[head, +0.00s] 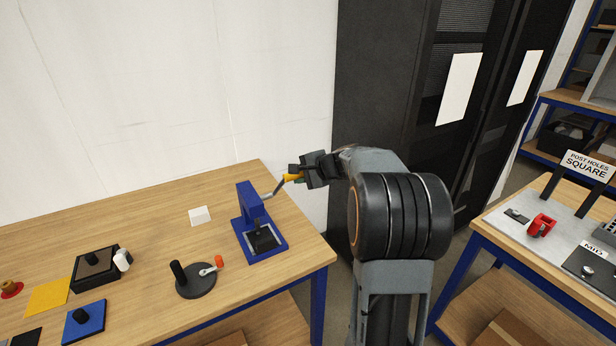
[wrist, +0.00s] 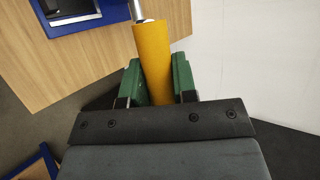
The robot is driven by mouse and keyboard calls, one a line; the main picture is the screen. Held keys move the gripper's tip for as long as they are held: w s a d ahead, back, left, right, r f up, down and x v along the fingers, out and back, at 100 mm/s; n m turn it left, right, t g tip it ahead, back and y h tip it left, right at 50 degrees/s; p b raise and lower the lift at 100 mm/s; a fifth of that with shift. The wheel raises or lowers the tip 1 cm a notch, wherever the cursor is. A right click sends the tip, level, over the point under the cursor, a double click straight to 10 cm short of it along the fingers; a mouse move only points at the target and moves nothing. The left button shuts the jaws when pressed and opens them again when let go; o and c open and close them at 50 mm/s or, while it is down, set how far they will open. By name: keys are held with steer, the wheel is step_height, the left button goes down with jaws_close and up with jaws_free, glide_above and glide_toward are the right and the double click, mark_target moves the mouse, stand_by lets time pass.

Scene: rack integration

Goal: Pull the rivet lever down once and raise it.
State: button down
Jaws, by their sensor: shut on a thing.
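The blue rivet press (head: 246,220) stands upright near the right end of the wooden table. Its lever (head: 278,187) is a thin metal rod that sticks out to the right and slightly up. The lever ends in a yellow-orange handle (wrist: 153,60), seen close in the wrist view. My gripper (head: 297,177) is shut on this handle, with one green finger pad on each side of it in the wrist view (wrist: 158,82). The press base (wrist: 75,15) shows at the top left of the wrist view. In the head view my gripper hides part of the handle.
A white block (head: 199,215) and a dark round crank base (head: 196,283) with an orange knob lie left of the press. Several fixtures sit further left on the table (head: 150,240). A black cabinet (head: 395,90) stands behind my arm. Another bench (head: 490,235) is at the right.

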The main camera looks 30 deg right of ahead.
steer(key=shift+w+r, duration=0.55)
steer(key=shift+w, duration=0.2)
steer(key=shift+w+r, duration=0.55)
steer(key=shift+w, duration=0.2)
steer(key=c, duration=0.9)
jaws_free()
steer(key=shift+w+a, duration=0.1)
steer(key=shift+f, duration=0.1)
steer(key=b+v, duration=0.2)
steer(key=v, duration=1.2)
steer(key=shift+b, duration=0.3)
steer(key=shift+w, duration=0.1)
